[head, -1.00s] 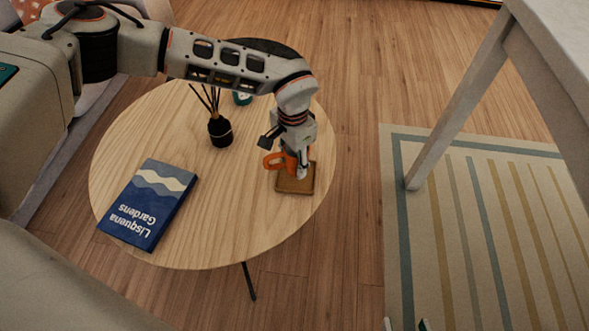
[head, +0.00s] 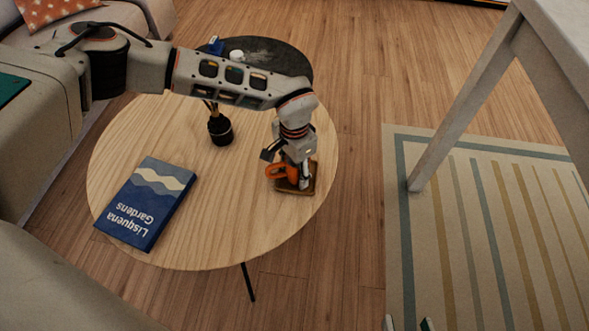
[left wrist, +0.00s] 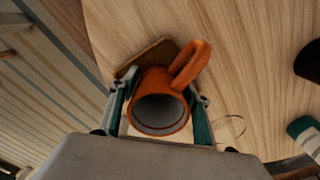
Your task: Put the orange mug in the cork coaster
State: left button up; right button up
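The orange mug (head: 280,171) is at the right side of the round wooden table, over the square brown cork coaster (head: 296,190). My left gripper (head: 298,180) points down at it, its fingers on either side of the mug. In the left wrist view the mug (left wrist: 160,105) sits between the two teal-padded fingers, its handle toward the upper right. A corner of the coaster (left wrist: 144,57) shows behind it. Whether the mug's base touches the coaster is hidden. My right gripper (head: 407,325) shows only as two separated fingertips at the bottom edge, empty.
The round table (head: 225,235) also holds a blue book (head: 147,203) and a dark reed diffuser (head: 220,129). A dark side table (head: 285,58) stands behind, partly covered by my left arm. A white table (head: 465,105) stands at right on a striped rug (head: 480,240).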

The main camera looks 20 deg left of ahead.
pick_arm(q)
jog(key=r, duration=0.3)
jog(key=shift+w+p, duration=0.2)
jog(key=shift+p, duration=0.15)
notch_tip(320, 180, up, 9)
jog(key=p, duration=0.1)
jog(key=shift+s+r, duration=0.15)
jog(key=shift+s, duration=0.05)
pick_arm(e)
jog(key=shift+s+d+f+g, duration=0.3)
jog(key=shift+s+d+f, duration=0.1)
jog(key=shift+d+f, duration=0.25)
jog(key=shift+n, duration=0.3)
